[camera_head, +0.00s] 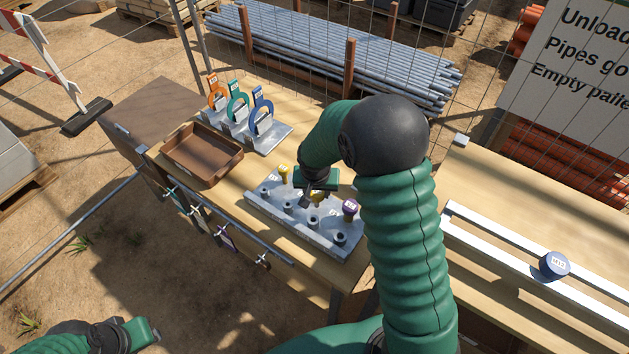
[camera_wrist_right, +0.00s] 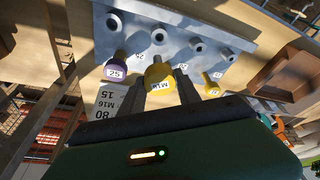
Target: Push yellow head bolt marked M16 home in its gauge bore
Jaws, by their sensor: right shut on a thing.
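The gauge block (camera_head: 262,210) is a pale metal plate with several round bores along its near side. A yellow head bolt (camera_wrist_right: 158,74) sits between the two fingers of my right gripper (camera_wrist_right: 162,92), which are shut on it; its head label is too unclear to read surely. In the head view my right gripper (camera_head: 316,195) is over the middle of the block, partly hiding this bolt. How deep its shank sits is hidden. A second, smaller yellow head bolt (camera_head: 284,171) stands to its left. My left gripper (camera_head: 143,333) is at the bottom left, away from the block; its jaws are unclear.
A purple head bolt (camera_head: 350,207) stands close right of my gripper. A brown tray (camera_head: 202,172) and coloured ring gauges (camera_head: 238,105) stand left. A blue piece marked M12 (camera_head: 554,264) lies on white rails at right.

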